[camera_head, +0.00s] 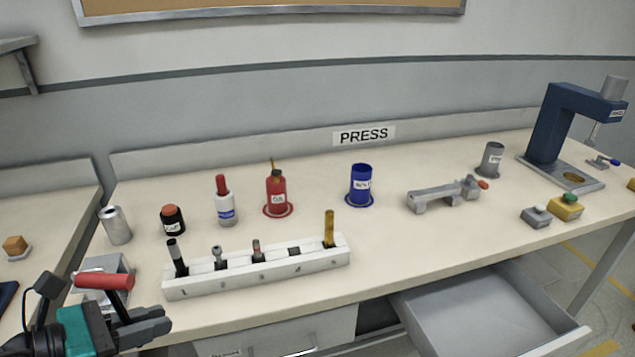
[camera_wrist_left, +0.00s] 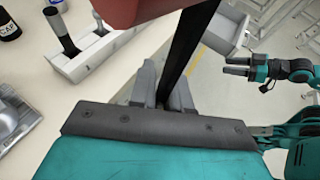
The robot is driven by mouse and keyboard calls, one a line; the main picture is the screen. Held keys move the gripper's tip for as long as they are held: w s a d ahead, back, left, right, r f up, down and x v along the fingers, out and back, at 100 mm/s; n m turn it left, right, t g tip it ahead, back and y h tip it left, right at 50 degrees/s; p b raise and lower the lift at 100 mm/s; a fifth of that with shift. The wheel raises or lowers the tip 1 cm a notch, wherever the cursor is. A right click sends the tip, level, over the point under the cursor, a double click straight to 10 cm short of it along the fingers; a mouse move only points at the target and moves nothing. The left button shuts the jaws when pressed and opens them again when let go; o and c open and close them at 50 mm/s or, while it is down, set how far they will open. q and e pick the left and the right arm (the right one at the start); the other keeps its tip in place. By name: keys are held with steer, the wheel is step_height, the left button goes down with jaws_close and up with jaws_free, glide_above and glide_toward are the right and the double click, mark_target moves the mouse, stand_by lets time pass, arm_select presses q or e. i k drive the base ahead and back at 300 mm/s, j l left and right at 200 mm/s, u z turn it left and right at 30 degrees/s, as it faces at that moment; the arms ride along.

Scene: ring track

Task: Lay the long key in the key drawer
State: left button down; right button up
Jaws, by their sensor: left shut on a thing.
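The long key has a red handle (camera_head: 105,281) and a dark shaft (camera_wrist_left: 183,50). My left gripper (camera_head: 152,326) is shut on the shaft, at the left front of the bench. The handle is above the fingers, and the lower end of the shaft is hidden. A grey drawer (camera_head: 480,310) under the bench is pulled open at the lower right. The visible part of its floor is bare. It also shows in the left wrist view (camera_wrist_left: 224,32). My right gripper (camera_wrist_left: 230,67) shows only in the left wrist view, open and empty, beyond the bench front.
A white numbered rack (camera_head: 260,277) with several upright pieces stands near the front edge. Bottles, a red oil can (camera_head: 275,193), a blue cup (camera_head: 360,186) and a grey fixture (camera_head: 440,195) stand behind. A blue press (camera_head: 560,125) is at right. A shut drawer (camera_head: 300,340) is below the rack.

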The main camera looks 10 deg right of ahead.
mark_target(462, 304)
steer(key=l+z, duration=0.55)
steer(key=z, duration=0.2)
steer(key=i+l, duration=0.1)
steer(key=l, duration=0.3)
steer(key=i+l, duration=0.1)
steer(key=l, duration=0.3)
steer(key=i+l, duration=0.1)
steer(key=l, duration=0.35)
steer(key=i+l, duration=0.15)
steer(key=l, duration=0.25)
steer(key=i+l, duration=0.1)
steer(key=l, duration=0.3)
